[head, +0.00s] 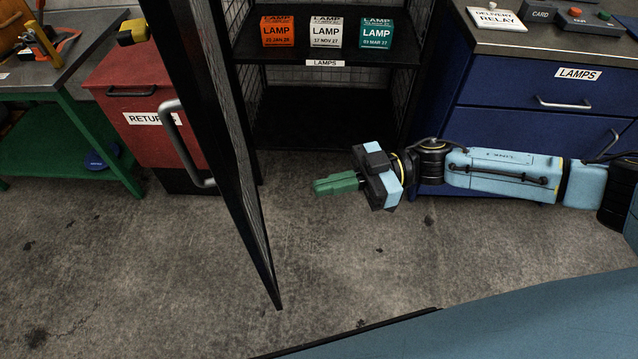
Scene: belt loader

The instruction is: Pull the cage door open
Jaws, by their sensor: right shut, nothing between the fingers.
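The cage door (205,95) is a black-framed mesh panel that stands swung out from the cage, seen nearly edge-on. Its grey bar handle (178,142) is on the door's left face. Behind it the cage (325,50) is open, with lamp boxes in orange (278,31), white (326,32) and teal (376,33) on its shelf. My right gripper (318,187) has green fingers pointing left and is shut and empty. It is to the right of the door, apart from it, in front of the cage opening. My left gripper is not in view.
A red returns bin (135,85) stands left of the door, beside a green workbench (70,150). A blue drawer cabinet (530,95) labelled LAMPS stands at the right behind my right arm. The concrete floor in front is clear.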

